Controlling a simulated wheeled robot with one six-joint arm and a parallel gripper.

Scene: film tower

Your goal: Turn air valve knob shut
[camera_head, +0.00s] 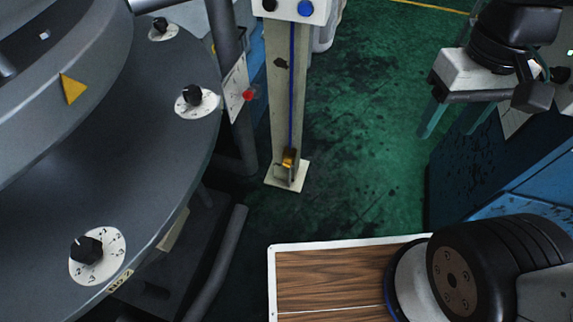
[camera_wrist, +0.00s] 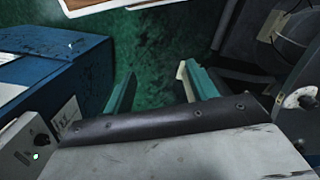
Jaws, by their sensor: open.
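Three black knobs on white dials sit on the rim of a grey round machine at the left: a near knob (camera_head: 87,250) above a small "No.2" tag, a middle knob (camera_head: 192,95) and a far knob (camera_head: 160,25). The frames do not show which is the air valve knob. My gripper (camera_head: 452,118) is at the upper right, far from these knobs, with its teal fingers apart and nothing between them. In the wrist view the open fingers (camera_wrist: 158,90) point over green floor. A pale dial (camera_wrist: 300,98) shows at that view's right edge, partly cut off.
A cream post (camera_head: 281,100) with a button box on top stands in the middle. A blue cabinet (camera_head: 500,170) is under my gripper at the right; a blue box also shows in the wrist view (camera_wrist: 60,75). A white-edged wooden board (camera_head: 330,275) lies at the front. Green floor is open between.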

